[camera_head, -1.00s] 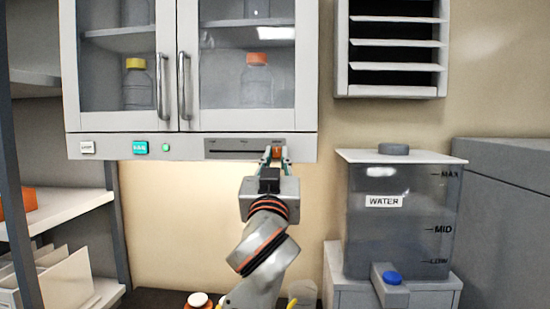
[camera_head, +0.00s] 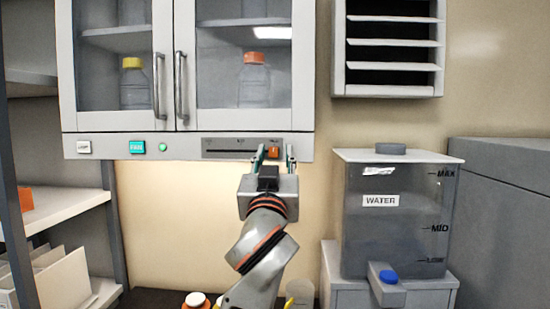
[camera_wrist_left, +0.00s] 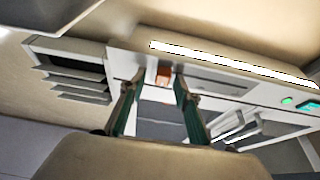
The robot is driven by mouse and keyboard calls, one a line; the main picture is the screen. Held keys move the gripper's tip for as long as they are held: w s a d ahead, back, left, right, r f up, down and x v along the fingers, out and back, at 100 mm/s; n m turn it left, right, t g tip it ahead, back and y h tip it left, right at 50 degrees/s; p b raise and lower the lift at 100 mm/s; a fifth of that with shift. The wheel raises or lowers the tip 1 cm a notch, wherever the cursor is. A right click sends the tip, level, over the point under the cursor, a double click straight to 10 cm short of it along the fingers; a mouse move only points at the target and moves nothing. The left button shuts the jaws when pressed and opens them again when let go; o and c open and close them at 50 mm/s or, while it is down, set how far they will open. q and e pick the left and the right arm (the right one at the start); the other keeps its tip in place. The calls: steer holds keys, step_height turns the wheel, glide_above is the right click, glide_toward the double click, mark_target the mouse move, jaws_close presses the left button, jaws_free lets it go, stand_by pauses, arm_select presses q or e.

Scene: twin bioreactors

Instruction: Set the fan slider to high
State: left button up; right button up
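The fan slider's orange knob (camera_head: 273,152) stands at the right end of its dark track (camera_head: 228,149) on the cabinet's lower panel. The small labels above the track are too blurred to read. My left gripper (camera_head: 275,154) is open, with one finger on each side of the knob and a gap to it. In the left wrist view the orange knob (camera_wrist_left: 163,75) shows between the spread fingertips of my left gripper (camera_wrist_left: 157,82). I cannot tell the exact depth between fingertips and knob. My right gripper is not in view.
A white button (camera_head: 84,147), a green button (camera_head: 137,147) and a green light (camera_head: 163,147) sit left on the panel. Glass doors (camera_head: 245,60) with bottles are above. A water tank (camera_head: 395,235) stands at right. Bottles stand low near my arm.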

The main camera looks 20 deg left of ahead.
arm_select(q)
step_height(320, 180, up, 10)
steer(key=shift+f, duration=0.15)
steer(key=shift+s+d+f, duration=0.1)
stand_by(0.6)
